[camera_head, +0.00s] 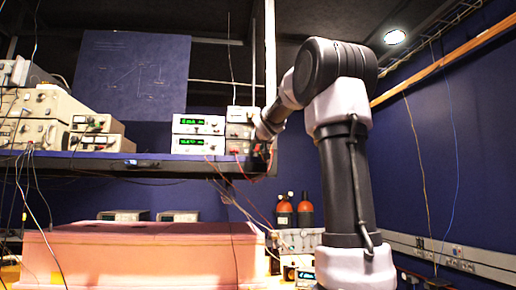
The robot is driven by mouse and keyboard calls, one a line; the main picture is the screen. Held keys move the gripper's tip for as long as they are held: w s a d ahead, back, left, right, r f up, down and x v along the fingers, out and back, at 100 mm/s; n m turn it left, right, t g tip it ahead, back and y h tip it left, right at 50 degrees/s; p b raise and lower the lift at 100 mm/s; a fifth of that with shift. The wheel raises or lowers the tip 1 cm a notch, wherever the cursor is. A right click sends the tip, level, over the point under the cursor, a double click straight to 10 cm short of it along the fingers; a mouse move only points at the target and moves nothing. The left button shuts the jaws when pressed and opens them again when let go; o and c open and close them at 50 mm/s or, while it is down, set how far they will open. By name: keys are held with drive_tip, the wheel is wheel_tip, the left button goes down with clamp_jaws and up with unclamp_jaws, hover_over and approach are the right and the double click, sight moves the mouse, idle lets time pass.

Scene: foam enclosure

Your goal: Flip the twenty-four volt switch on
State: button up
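No switch marked twenty-four volt can be made out at this size. Two stacked white power supply units with lit green displays stand on the shelf, an upper one (198,124) and a lower one (198,145). More grey instrument boxes (239,131) stand just right of them, partly behind my wrist. My arm reaches over from the right, and my gripper (263,153) is at the right end of the shelf, close to these boxes. It is small and dark there, so its fingers and any contact cannot be told.
The dark shelf (150,163) carries several more instruments (40,104) at left. Loose red and black wires (236,192) hang from its right end. Below are a pink foam block (140,250), orange bottles (305,212) and a grey unit (300,238). A socket rail (455,255) runs along the right wall.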

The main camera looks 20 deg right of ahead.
drive_tip(key=v, duration=1)
drive_tip(key=shift+s, duration=0.2)
drive_tip(key=s+a+f+g+y, duration=0.2)
drive_tip(key=s+a+f, duration=0.3)
drive_tip(key=s+f, duration=0.3)
drive_tip(key=s+a+f+g+y, duration=0.2)
drive_tip(key=s+a+f, duration=0.3)
drive_tip(key=s+f, duration=0.4)
drive_tip(key=s+a+f+m+g+y, duration=0.1)
drive_tip(key=s+a+f+g, duration=0.3)
drive_tip(key=s+f, duration=0.5)
wheel_tip(320, 180, down, 5)
drive_tip(key=shift+s+a+f+g+y, duration=0.2)
drive_tip(key=shift+a+g+y, duration=0.1)
drive_tip(key=shift+a+y, duration=0.45)
